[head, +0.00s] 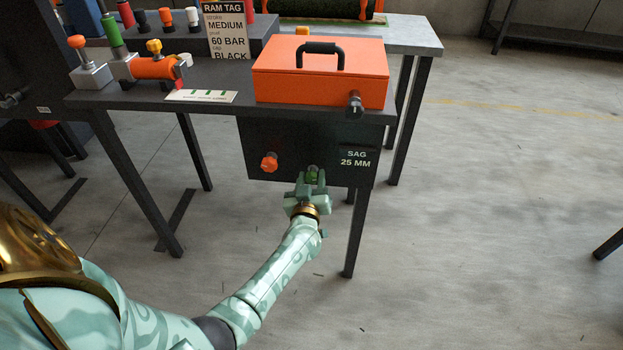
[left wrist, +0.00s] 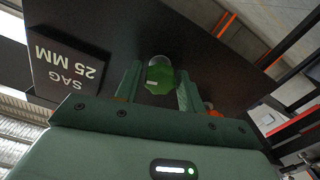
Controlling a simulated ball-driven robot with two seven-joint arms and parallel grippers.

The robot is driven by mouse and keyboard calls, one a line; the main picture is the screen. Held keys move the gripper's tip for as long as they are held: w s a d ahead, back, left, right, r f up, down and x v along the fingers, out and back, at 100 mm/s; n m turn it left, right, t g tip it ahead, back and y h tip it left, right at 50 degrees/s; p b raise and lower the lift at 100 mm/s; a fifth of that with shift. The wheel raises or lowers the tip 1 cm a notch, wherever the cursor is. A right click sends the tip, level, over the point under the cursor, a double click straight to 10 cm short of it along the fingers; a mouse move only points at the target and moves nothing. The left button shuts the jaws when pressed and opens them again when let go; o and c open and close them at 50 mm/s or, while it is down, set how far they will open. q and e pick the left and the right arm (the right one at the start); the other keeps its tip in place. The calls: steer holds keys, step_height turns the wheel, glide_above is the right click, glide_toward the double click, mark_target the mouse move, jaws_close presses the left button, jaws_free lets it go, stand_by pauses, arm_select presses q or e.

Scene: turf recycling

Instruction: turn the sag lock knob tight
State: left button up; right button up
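A dark panel (head: 215,140) hangs under the bench and bears a "SAG 25 MM" label (head: 355,158). It has a green knob (head: 313,172) near its lower middle and an orange knob (head: 269,162) to the left. No lettering shows which one is the lock. My left gripper (head: 311,186) is at the green knob. In the left wrist view the green knob (left wrist: 160,80) lies between the two spread fingers (left wrist: 158,92), with narrow gaps seeming to show beside it. My right gripper is out of view.
On the bench above stand an orange box (head: 320,80) with a black handle, a "RAM TAG" sign (head: 227,32) and an orange cylinder (head: 155,67). A bench leg (head: 354,230) is right of my left forearm. The floor at right is mostly clear.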

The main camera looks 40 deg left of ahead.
arm_select(q)
steer(key=c, duration=0.5)
steer(key=shift+c, duration=0.2)
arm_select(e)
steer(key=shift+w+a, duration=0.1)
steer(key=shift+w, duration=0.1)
arm_select(q)
steer(key=shift+n, duration=0.3)
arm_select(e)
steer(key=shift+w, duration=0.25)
arm_select(q)
steer(key=shift+n+p, duration=0.35)
steer(key=shift+n, duration=0.55)
steer(key=n, duration=0.3)
steer(key=shift+f+n, duration=0.1)
steer(key=shift+n, duration=0.2)
steer(key=n, duration=0.3)
steer(key=shift+p, duration=0.35)
steer(key=n, duration=0.5)
steer(key=shift+f, duration=0.1)
steer(key=shift+n, duration=0.4)
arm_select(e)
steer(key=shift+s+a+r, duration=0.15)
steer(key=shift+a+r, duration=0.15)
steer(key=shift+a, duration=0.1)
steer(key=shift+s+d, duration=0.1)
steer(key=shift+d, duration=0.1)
